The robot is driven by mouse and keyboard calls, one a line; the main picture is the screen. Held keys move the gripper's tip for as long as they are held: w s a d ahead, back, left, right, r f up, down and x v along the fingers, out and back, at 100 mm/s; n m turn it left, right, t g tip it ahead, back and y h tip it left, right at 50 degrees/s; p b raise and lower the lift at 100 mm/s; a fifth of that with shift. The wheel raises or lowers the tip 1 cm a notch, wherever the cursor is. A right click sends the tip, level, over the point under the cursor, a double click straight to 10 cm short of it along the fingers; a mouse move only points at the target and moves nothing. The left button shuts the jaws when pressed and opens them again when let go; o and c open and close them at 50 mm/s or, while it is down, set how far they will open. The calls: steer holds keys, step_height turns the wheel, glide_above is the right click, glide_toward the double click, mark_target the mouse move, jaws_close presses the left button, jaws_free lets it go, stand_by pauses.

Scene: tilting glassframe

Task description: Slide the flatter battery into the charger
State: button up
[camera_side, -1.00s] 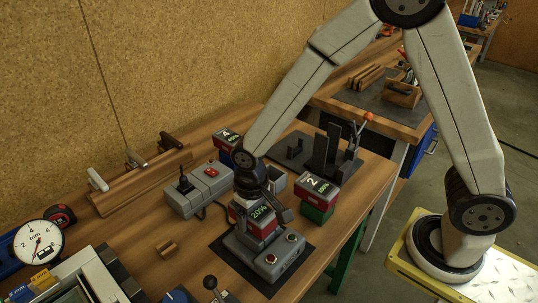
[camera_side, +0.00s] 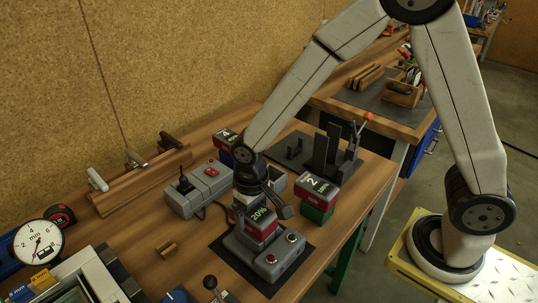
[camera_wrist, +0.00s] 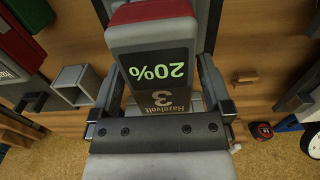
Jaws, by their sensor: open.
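My gripper (camera_side: 264,206) is open around this battery. In the wrist view, the battery (camera_wrist: 155,62) is between the spread fingers. The battery marked 4 and 40% (camera_side: 227,137) stands at the back, partly behind my arm. The battery marked 2 (camera_side: 318,187) rests on a green block to the right.
A grey box with a red switch (camera_side: 212,171) and a black plug stands left of my gripper. Dark upright plates (camera_side: 327,152) stand behind on a mat. A dial gauge (camera_side: 38,242) is at far left. A small wooden block (camera_side: 167,248) lies on open bench.

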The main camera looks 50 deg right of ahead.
steer(key=shift+r, duration=3.1)
steer(key=shift+d, duration=0.1)
steer(key=shift+s+d, duration=0.1)
steer(key=shift+d, duration=0.15)
steer(key=s+d+t, duration=0.2)
steer(key=s+d, duration=0.5)
steer(key=d, duration=0.5)
steer(key=shift+d+f+t, duration=0.15)
steer(key=shift+f+t, duration=0.15)
